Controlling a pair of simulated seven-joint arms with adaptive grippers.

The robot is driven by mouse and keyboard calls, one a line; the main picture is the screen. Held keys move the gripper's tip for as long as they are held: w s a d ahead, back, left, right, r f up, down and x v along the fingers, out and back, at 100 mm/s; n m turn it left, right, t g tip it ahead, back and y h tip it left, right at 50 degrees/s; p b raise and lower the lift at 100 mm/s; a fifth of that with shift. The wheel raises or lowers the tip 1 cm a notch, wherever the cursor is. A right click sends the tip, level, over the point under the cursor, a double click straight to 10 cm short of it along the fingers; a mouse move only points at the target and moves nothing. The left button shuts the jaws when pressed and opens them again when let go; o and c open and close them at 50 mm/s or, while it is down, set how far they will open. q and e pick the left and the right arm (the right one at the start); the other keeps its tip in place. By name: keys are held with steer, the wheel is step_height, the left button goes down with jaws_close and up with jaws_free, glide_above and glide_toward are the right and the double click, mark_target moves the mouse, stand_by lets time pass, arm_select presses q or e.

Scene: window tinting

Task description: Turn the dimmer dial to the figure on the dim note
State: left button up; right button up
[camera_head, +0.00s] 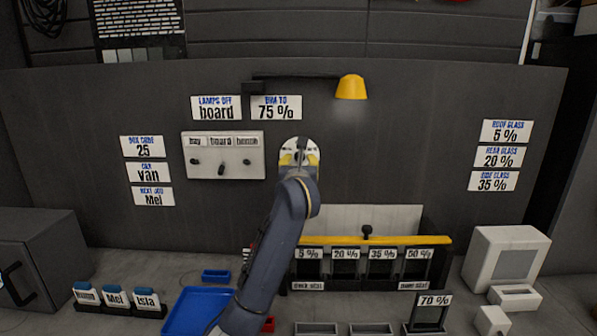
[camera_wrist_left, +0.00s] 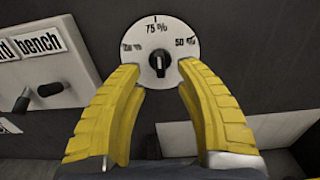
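The dim note (camera_head: 276,107) on the dark wall panel reads "DIM TO 75 %". The dimmer dial (camera_head: 299,152) is a white disc right of the switch board. In the left wrist view, the dial (camera_wrist_left: 157,38) has a black centre knob with a small light mark. "75 %" stands at its top near a black tick, "50 %" is at right, and a blurred figure is at left. My left gripper (camera_head: 299,160) is open in front of the dial. Its yellow fingers (camera_wrist_left: 160,80) stand on either side of the knob, apart from it. My right gripper is out of view.
The switch board (camera_head: 222,168) with several black levers is left of the dial. A yellow lamp (camera_head: 351,88) glows above right. Below are a rack (camera_head: 375,240) with percentage labels, a blue tray (camera_head: 186,318) and a white box (camera_head: 506,262).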

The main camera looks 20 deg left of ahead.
arm_select(q)
steer(key=v, duration=0.7)
steer(key=shift+a, duration=0.1)
